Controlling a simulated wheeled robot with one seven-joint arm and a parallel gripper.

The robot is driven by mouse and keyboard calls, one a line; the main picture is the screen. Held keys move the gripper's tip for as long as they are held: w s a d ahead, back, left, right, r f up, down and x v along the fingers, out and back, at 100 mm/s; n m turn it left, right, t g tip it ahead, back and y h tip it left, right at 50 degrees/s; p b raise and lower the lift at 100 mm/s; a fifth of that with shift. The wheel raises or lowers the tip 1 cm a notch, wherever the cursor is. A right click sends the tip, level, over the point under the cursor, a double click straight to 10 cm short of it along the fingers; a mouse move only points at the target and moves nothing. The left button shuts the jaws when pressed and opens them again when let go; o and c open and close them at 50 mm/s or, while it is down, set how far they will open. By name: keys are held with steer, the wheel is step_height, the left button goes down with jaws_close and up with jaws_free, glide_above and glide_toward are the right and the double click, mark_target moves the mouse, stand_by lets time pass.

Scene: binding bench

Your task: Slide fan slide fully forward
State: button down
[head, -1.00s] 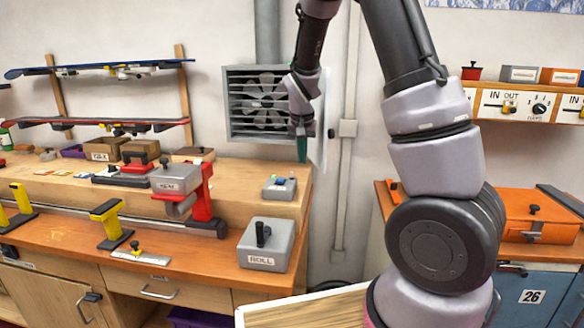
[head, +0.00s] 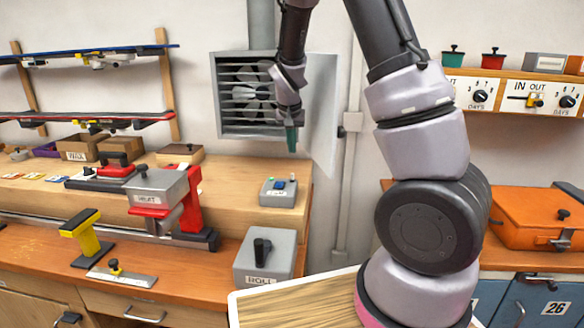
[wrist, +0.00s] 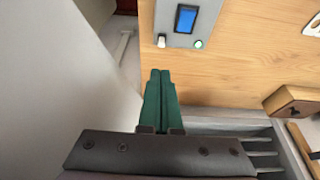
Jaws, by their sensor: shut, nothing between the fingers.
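My gripper (head: 291,138) hangs in front of the wall fan (head: 240,105), with its green fingers pointing down. In the wrist view the fingers (wrist: 160,78) are together, with nothing between them. Below and beyond them is a small grey control box (head: 278,193) on the raised wooden shelf. In the wrist view this box (wrist: 182,12) has a blue display, a small pale control at its left and a green-ringed button. I cannot tell whether that pale control is the fan slide. The fingers are apart from the box.
An open pale panel (head: 322,115) stands out at the fan's right side, close beside my gripper. A grey box marked ROLL (head: 263,262) and a red-and-grey press (head: 165,195) stand on the bench. A wall box with IN/OUT slides (head: 525,98) is at right.

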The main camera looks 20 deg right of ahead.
mark_target(292, 178)
steer(key=shift+f, duration=0.1)
steer(key=x, duration=1)
steer(key=shift+w+d, duration=0.1)
steer(key=shift+s, duration=0.2)
steer(key=s+a, duration=0.1)
steer(key=s, duration=0.3)
steer(key=s+a, duration=0.1)
steer(key=s, duration=0.1)
steer(key=shift+a, duration=0.35)
